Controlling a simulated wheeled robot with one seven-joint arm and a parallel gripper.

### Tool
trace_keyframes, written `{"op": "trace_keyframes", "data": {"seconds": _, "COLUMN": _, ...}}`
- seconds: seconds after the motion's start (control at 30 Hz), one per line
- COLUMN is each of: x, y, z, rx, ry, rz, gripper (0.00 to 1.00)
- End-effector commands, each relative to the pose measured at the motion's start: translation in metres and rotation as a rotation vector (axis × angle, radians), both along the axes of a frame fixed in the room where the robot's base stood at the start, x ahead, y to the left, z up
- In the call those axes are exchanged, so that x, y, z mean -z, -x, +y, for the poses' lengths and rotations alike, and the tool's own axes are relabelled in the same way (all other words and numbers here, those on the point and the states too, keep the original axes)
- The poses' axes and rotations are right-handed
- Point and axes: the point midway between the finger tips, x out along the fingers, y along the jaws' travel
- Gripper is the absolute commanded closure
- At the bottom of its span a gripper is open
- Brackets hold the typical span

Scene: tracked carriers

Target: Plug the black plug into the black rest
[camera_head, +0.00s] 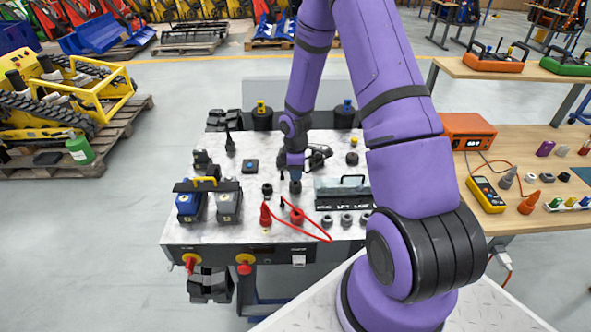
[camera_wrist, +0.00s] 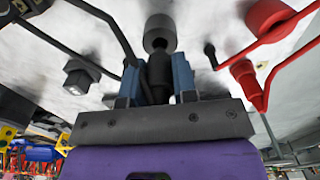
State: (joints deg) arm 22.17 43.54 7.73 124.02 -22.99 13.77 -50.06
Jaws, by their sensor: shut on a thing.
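My gripper (camera_wrist: 157,82) is shut on the black plug (camera_wrist: 159,72), which sits between its blue fingers. In the wrist view the plug's far end overlaps the dark opening of the black rest (camera_wrist: 160,26), a dark grey cylinder. I cannot tell whether the tip is inside the opening or just short of it. In the head view my gripper (camera_head: 293,167) points down directly over the black rest (camera_head: 296,188) on the table; the plug itself is hardly visible there.
A red rest (camera_head: 297,216) and red plug (camera_head: 265,215) with a looping red lead stand close in front. A dark fitting (camera_head: 268,189) stands to the left. A long black block (camera_head: 342,199) with a handle is to the right. Batteries (camera_head: 228,206) stand at the table's left.

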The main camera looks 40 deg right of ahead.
Motion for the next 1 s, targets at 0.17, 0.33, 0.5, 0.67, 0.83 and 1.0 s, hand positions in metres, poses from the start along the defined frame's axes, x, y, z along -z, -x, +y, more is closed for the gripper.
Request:
{"op": "trace_keyframes", "data": {"seconds": 0.17, "x": 0.004, "y": 0.0, "z": 0.0, "rx": -0.001, "ry": 0.0, "rz": 0.0, "gripper": 0.96}}
{"op": "trace_keyframes", "data": {"seconds": 0.33, "x": 0.008, "y": 0.0, "z": 0.0, "rx": -0.001, "ry": 0.0, "rz": 0.0, "gripper": 0.96}}
{"op": "trace_keyframes", "data": {"seconds": 0.5, "x": 0.011, "y": 0.0, "z": 0.0, "rx": -0.001, "ry": 0.0, "rz": 0.0, "gripper": 0.96}}
{"op": "trace_keyframes", "data": {"seconds": 0.67, "x": 0.015, "y": 0.0, "z": 0.0, "rx": -0.001, "ry": 0.0, "rz": 0.0, "gripper": 0.96}}
{"op": "trace_keyframes", "data": {"seconds": 0.83, "x": 0.018, "y": 0.0, "z": 0.0, "rx": -0.001, "ry": 0.0, "rz": 0.0, "gripper": 0.96}}
{"op": "trace_keyframes", "data": {"seconds": 1.0, "x": 0.022, "y": 0.0, "z": 0.0, "rx": -0.001, "ry": 0.0, "rz": 0.0, "gripper": 0.96}}
